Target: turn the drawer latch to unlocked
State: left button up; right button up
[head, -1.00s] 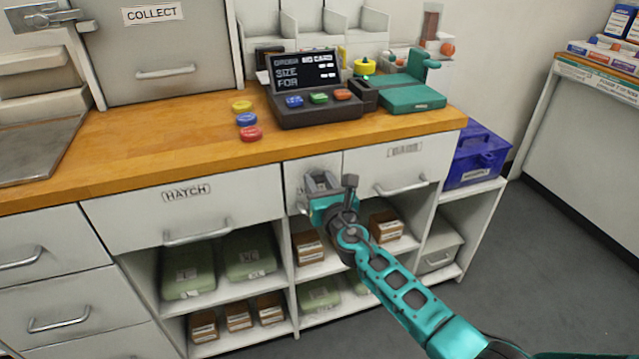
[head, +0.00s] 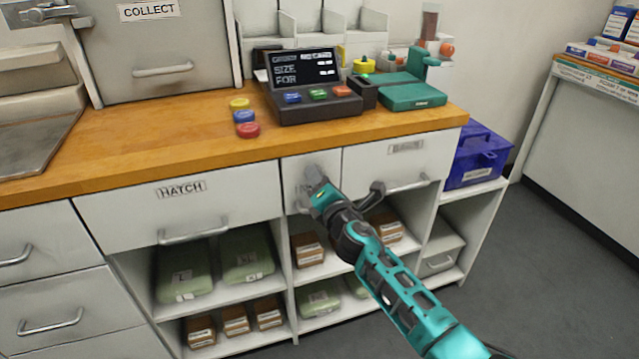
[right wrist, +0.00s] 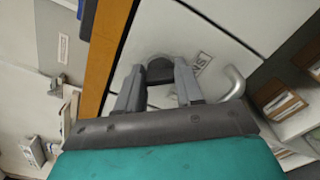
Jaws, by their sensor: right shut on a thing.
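The drawer latch shows in the right wrist view as a dark knob (right wrist: 160,70) on a pale grey front panel, between my two fingers. My right gripper (right wrist: 158,88) is shut on this knob, one finger on each side. In the head view my right gripper (head: 315,178) is at the narrow panel (head: 293,175) between the HATCH drawer (head: 130,218) and the right-hand drawer (head: 362,165). There the gripper hides the latch, so its pointing direction cannot be read. My left gripper is not in view.
Bar handles on the HATCH drawer (head: 193,236) and the right-hand drawer (head: 405,188) stick out near my arm. Open shelves with brown boxes (head: 308,250) and green packs (head: 247,262) lie below. The wooden counter (head: 170,130) above carries a terminal (head: 318,108) and coloured discs (head: 246,116).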

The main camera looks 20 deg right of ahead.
jog(key=m, duration=0.4)
jog(key=shift+f+m+b, duration=0.1)
jog(key=shift+m+b, duration=0.2)
jog(key=shift+b, duration=0.05)
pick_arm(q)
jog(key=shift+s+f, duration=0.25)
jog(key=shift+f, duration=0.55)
pick_arm(e)
jog(key=shift+m, duration=1.4)
jog(key=o, duration=1)
jog(key=shift+o, duration=0.2)
pick_arm(q)
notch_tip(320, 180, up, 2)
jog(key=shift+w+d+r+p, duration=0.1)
jog(key=shift+p, duration=0.75)
pick_arm(e)
jog(key=s, duration=1.3)
jog(key=shift+d, duration=0.25)
